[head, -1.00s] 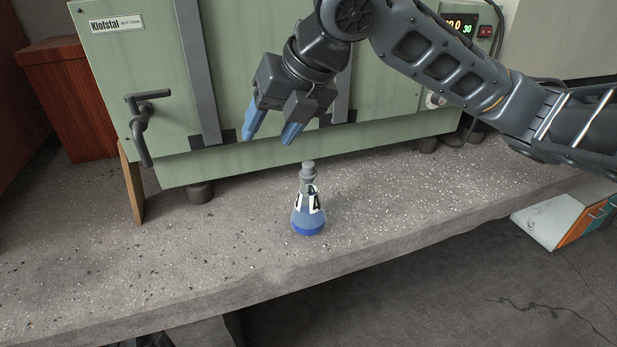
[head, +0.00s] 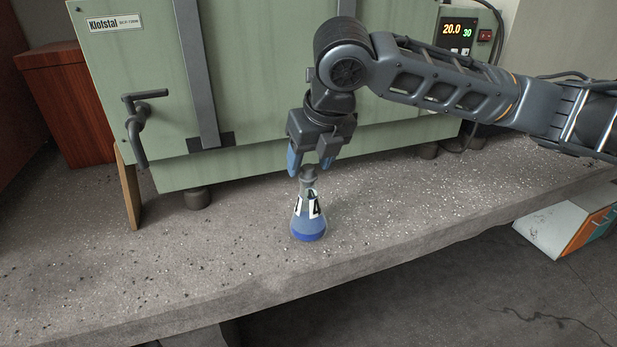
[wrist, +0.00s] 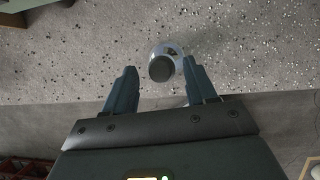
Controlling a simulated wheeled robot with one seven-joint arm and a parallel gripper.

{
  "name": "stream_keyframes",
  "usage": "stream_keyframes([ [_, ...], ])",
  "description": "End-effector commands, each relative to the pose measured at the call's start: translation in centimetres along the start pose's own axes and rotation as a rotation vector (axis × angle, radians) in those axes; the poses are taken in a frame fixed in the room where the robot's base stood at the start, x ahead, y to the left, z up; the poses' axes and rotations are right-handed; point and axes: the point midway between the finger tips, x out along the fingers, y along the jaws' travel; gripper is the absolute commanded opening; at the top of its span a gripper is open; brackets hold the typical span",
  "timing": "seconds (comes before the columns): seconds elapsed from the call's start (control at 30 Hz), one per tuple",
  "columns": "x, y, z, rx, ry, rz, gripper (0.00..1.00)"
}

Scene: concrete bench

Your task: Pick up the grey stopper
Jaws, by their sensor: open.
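The grey stopper (head: 308,173) sits in the mouth of a glass flask (head: 309,218) with blue liquid and a black-and-white label. The flask stands upright on the concrete bench (head: 400,225). My gripper (head: 309,168) points down, open, with its blue fingertips just above and around the level of the stopper's top. In the wrist view the stopper (wrist: 161,69) shows as a dark disc over the round flask, ahead of and between the open fingers (wrist: 155,84), nearer the right finger. I cannot tell whether a finger touches it.
A green oven-like cabinet (head: 250,100) stands close behind the flask, with a handle (head: 145,110) at its left. The bench's front edge (head: 330,275) is near the flask. The bench left and right of the flask is clear.

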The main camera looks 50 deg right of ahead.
Motion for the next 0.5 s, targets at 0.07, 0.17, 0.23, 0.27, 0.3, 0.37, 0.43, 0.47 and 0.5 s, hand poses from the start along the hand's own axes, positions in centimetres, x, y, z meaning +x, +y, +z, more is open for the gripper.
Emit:
stream_keyframes([
  [0.07, 0.61, 0.02, -0.05, 0.0, 0.0, 0.0, 0.56],
  [0.17, 0.63, 0.02, 0.01, 0.0, -0.001, 0.0, 0.56],
  [0.23, 0.61, 0.02, 0.01, 0.0, -0.001, 0.0, 0.56],
  [0.27, 0.6, 0.02, 0.0, 0.0, -0.001, 0.0, 0.56],
  [0.3, 0.6, 0.02, 0.0, 0.0, -0.001, 0.0, 0.52],
  [0.37, 0.59, 0.02, 0.0, 0.0, -0.001, 0.0, 0.47],
  [0.43, 0.59, 0.02, 0.0, 0.0, -0.001, 0.0, 0.4],
  [0.47, 0.58, 0.02, 0.0, 0.0, -0.001, 0.0, 0.37],
  [0.5, 0.58, 0.02, 0.0, 0.0, -0.001, 0.0, 0.33],
])
